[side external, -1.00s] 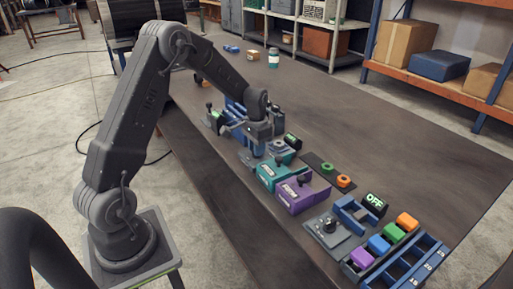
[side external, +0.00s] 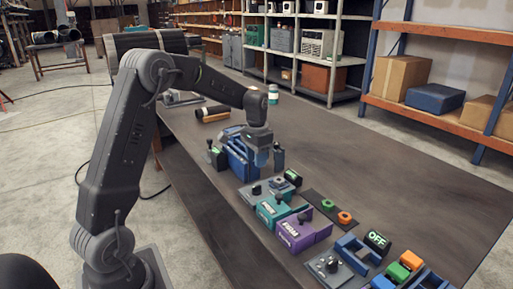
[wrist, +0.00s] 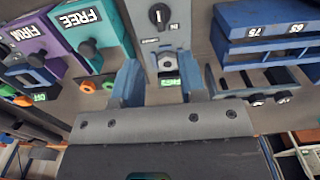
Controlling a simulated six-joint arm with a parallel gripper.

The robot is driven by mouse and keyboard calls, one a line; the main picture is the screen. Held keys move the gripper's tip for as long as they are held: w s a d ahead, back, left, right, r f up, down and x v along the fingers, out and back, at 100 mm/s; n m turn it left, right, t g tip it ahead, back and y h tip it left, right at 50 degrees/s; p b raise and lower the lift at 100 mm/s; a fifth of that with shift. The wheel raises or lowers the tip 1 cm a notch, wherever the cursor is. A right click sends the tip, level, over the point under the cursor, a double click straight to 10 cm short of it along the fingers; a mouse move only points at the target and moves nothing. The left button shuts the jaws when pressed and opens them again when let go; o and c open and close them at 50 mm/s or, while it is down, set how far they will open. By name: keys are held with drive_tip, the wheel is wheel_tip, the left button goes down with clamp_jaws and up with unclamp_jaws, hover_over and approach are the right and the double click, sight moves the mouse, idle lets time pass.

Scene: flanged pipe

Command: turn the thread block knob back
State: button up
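A grey plate (wrist: 143,30) carries a black knob (wrist: 158,15) with a white pointer line and a small label reading "IN". I take this as the thread block knob. In the side view the knob (side external: 257,189) stands upright on its plate, in front of my gripper. A small blue-grey block (wrist: 167,62) with a round socket and a green-lit display (wrist: 168,82) sits at the plate's near end. My gripper (wrist: 158,72) is open and empty, its two blue fingers apart on either side of that block in the picture. It hangs above the bench (side external: 400,170), clear of the knob.
A teal "FREE" block (wrist: 83,35) and purple "FIRM" block (wrist: 40,45), each with a black knob, stand beside the plate. A blue rack (wrist: 265,30) marked with numbers stands on the other side. Orange and green rings (side external: 335,211) lie farther along.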

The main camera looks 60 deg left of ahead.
drive_tip(key=shift+r, duration=1.85)
drive_tip(key=s+d+r+t, duration=0.2)
drive_tip(key=s+d+r, duration=0.35)
drive_tip(key=d, duration=0.25)
drive_tip(key=s+d+t, duration=0.1)
drive_tip(key=s+d, duration=0.5)
drive_tip(key=s, duration=0.3)
drive_tip(key=s+d+r+t, duration=0.1)
drive_tip(key=s+d+t, duration=0.1)
drive_tip(key=s+d, duration=0.5)
drive_tip(key=shift+s+t, duration=0.3)
drive_tip(key=shift+s, duration=0.55)
